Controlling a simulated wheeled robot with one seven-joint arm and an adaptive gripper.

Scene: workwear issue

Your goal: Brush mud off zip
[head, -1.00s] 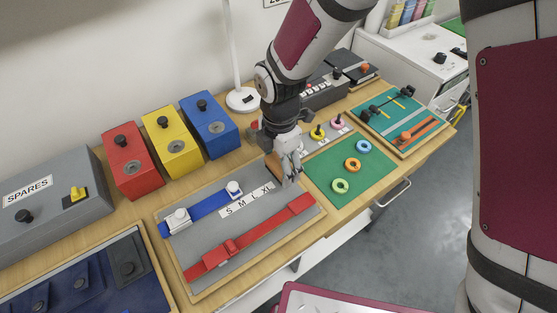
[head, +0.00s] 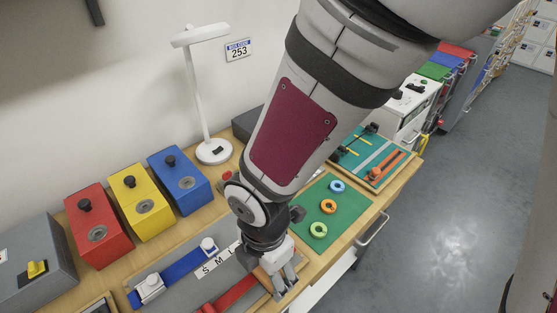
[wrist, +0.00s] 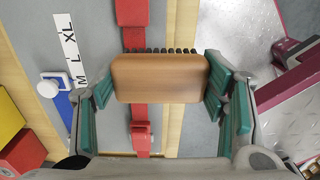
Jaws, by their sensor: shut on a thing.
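My gripper (wrist: 160,92) is shut on a wooden-backed brush (wrist: 160,78), with teal finger pads on both sides of it in the wrist view. The brush's dark bristles (wrist: 160,51) show along its far edge. The brush is over the red strap (wrist: 141,112), whose red blocks show above and below it; I cannot tell whether the bristles touch. In the head view, my gripper (head: 279,285) is low over the right end of the red strap (head: 236,295). The zip teeth and any mud on the strap cannot be made out; the brush hides part of it.
A blue strap (head: 180,272) with white sliders lies beside a size label (head: 218,262) on the grey board. Red (head: 98,232), yellow (head: 142,205) and blue (head: 180,182) boxes stand behind. A green mat (head: 338,208) holds coloured rings to the right.

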